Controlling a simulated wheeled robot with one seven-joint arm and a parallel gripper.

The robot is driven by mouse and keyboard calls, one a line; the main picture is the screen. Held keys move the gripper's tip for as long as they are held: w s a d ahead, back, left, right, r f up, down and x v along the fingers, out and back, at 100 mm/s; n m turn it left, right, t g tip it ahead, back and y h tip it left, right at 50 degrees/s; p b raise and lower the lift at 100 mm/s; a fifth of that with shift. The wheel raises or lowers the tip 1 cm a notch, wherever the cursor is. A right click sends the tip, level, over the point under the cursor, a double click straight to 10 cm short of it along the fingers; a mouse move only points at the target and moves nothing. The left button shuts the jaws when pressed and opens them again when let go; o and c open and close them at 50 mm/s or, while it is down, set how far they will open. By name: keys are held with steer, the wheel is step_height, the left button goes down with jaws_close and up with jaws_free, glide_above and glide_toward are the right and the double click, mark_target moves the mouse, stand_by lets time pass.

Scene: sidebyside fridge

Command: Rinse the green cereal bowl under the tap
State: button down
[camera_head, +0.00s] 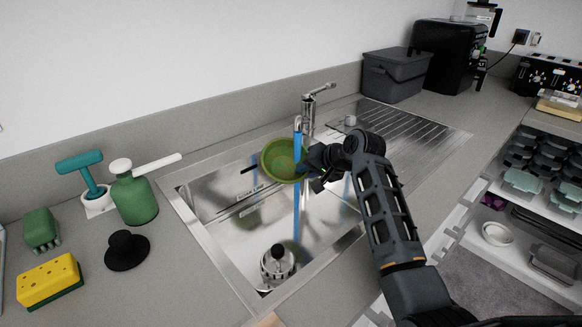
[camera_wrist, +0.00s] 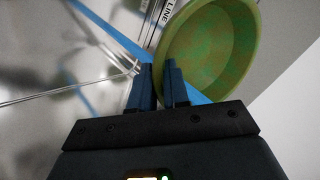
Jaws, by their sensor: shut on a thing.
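The green cereal bowl (camera_head: 281,160) is above the sink basin, tilted with its inside facing the head camera. My gripper (camera_head: 316,162) is shut on the bowl's rim at its right side. In the wrist view the green bowl (camera_wrist: 215,45) is at the upper right, its edge between the fingers of my gripper (camera_wrist: 163,85). The metal tap (camera_head: 310,108) stands at the back of the sink (camera_head: 225,215). A blue water stream (camera_head: 298,205) runs down from its spout, close beside the bowl's right side. I cannot tell whether the water hits the bowl.
A black and metal strainer plug (camera_head: 277,265) sits in the basin. A green bottle (camera_head: 134,197), a teal-handled brush (camera_head: 90,183), a yellow sponge (camera_head: 49,281) and a black stopper (camera_head: 127,250) stand left of the sink. A ribbed drainboard (camera_head: 415,135) lies right.

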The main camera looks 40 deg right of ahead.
steer(key=shift+d, duration=0.15)
steer(key=shift+s+d, duration=0.2)
steer(key=shift+d, duration=0.2)
steer(key=shift+a, duration=0.1)
steer(key=shift+w+a+p, duration=0.25)
steer(key=shift+a+p, duration=0.25)
steer(key=shift+p, duration=0.05)
steer(key=shift+s+d, duration=0.1)
steer(key=shift+d, duration=0.1)
steer(key=shift+s+d, duration=0.15)
steer(key=shift+d, duration=0.2)
steer(key=shift+p, duration=0.3)
steer(key=s+a+p, duration=0.3)
steer(key=s+p, duration=0.2)
steer(key=s, duration=0.2)
steer(key=shift+s+a, duration=0.15)
